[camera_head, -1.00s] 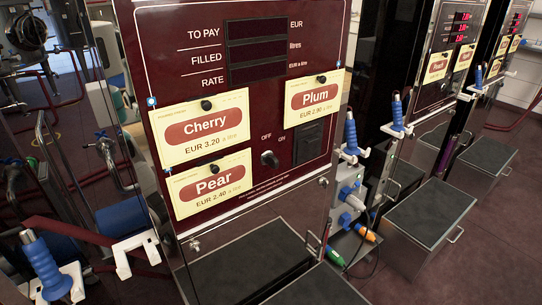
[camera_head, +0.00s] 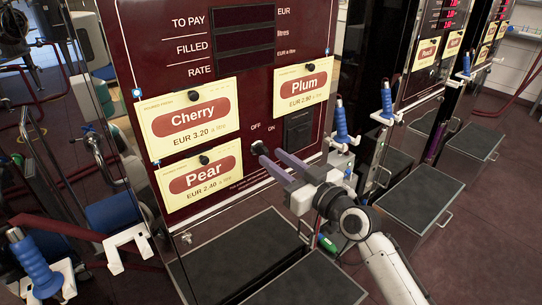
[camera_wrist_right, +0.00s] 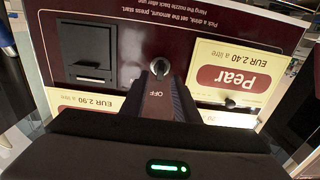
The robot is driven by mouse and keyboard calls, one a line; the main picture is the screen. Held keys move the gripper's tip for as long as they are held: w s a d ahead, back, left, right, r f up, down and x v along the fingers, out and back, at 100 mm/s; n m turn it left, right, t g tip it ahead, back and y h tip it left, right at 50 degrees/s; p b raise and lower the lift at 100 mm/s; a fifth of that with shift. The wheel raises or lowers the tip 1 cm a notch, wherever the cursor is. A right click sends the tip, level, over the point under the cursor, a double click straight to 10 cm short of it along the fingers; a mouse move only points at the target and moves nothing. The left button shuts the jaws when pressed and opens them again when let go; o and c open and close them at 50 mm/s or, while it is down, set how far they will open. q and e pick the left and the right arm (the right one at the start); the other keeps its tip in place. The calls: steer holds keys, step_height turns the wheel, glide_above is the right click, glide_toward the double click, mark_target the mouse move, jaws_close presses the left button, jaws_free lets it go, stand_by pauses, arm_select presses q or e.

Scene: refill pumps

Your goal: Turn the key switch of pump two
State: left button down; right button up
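The near dark-red pump panel (camera_head: 165,50) has a small dark key switch (camera_head: 258,147) beside the words OFF and ON. I cannot read a pump number on it. My right gripper (camera_head: 269,155) reaches in from the lower right, its two fingers apart and their tips close to the switch. In the right wrist view the switch (camera_wrist_right: 160,67) lies just past the fingertips, with the OFF label showing between the fingers. I cannot tell whether they touch it. My left gripper is not in view.
Cherry (camera_head: 190,118), Pear (camera_head: 200,180) and Plum (camera_head: 303,88) cards hang on the panel. The panel's displays are dark. Blue-handled nozzles (camera_head: 340,122) hang beside the pump. Grey-topped boxes (camera_head: 430,185) stand on the floor. Another pump (camera_head: 425,45) at right shows red digits.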

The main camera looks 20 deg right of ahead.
mark_target(264, 152)
steer(key=shift+x, duration=1.15)
jaws_close()
